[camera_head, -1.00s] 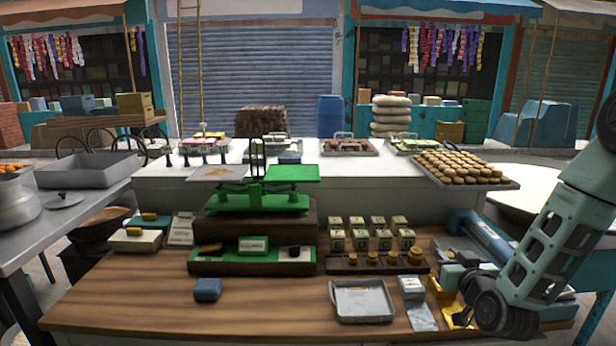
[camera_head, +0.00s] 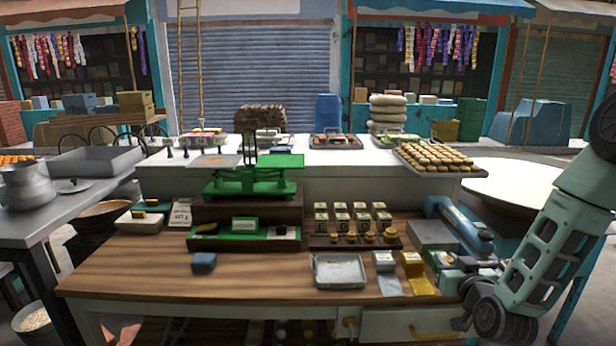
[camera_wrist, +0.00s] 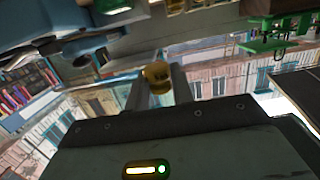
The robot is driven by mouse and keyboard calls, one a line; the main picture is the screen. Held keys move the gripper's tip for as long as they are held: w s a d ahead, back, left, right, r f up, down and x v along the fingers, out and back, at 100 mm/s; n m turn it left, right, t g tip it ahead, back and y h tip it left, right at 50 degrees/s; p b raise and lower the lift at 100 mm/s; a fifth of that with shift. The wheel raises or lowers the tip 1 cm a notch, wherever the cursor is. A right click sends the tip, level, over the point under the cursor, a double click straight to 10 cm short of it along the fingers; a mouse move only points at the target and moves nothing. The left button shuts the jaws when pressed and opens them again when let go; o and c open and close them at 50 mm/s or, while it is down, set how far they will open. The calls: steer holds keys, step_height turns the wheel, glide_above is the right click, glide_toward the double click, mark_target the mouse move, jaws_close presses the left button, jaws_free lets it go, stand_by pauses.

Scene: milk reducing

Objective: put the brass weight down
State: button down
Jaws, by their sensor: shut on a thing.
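My gripper (camera_wrist: 158,84) is shut on a brass weight (camera_wrist: 157,75), a small yellow-gold knobbed piece between the two fingertips in the wrist view. In the head view my arm is at the lower right, in front of the bench's right end, and the gripper's tip is too dark and small to read there. The green balance scale (camera_head: 250,182) stands on a wooden box at the bench's middle, with two pans. A dark wooden rack (camera_head: 355,242) to its right holds several brass weights.
The wooden bench (camera_head: 250,270) has bare top at its front left. Behind is a white counter (camera_head: 300,160) with a tray of round buns (camera_head: 442,159).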

steer(key=s+f, duration=0.6)
steer(key=f, duration=0.6)
steer(key=shift+s+f, duration=0.2)
steer(key=shift+s, duration=0.1)
steer(key=shift+a, duration=0.1)
stand_by(0.4)
steer(key=shift+a, duration=0.1)
